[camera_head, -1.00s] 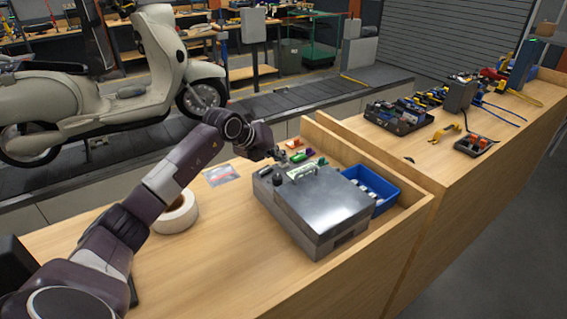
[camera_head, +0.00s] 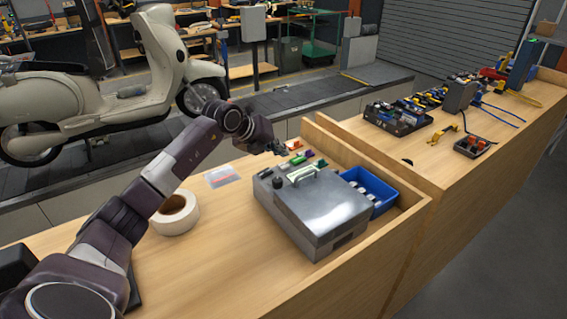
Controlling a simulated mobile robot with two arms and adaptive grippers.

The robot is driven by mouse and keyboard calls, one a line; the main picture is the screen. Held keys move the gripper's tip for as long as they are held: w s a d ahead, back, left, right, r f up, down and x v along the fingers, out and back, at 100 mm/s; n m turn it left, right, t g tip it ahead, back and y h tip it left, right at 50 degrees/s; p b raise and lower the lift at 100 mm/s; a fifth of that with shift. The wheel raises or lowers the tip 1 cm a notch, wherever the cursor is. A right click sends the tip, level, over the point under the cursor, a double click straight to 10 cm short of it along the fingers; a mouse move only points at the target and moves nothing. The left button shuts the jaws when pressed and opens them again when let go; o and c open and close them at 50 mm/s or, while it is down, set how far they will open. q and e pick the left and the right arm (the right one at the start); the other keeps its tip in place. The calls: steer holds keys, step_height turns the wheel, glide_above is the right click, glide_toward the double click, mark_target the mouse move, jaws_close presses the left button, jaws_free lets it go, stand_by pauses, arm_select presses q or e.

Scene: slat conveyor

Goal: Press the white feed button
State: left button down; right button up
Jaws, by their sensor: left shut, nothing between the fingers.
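My left gripper (camera_head: 279,148) is shut and empty, above the bench just behind the box's back left corner. It looks apart from the box. My right gripper is not in view.
A blue bin (camera_head: 378,204) stands right of the box. Small red, green and purple parts (camera_head: 298,158) lie behind it. A tape roll (camera_head: 176,214) and a flat packet (camera_head: 222,177) lie to the left. A raised wooden edge (camera_head: 345,150) borders the bench. The front bench is clear.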

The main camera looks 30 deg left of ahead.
mark_target(282, 165)
arm_select(q)
steer(key=shift+r+p, duration=0.9)
steer(key=shift+r, duration=0.95)
steer(key=shift+f, duration=0.1)
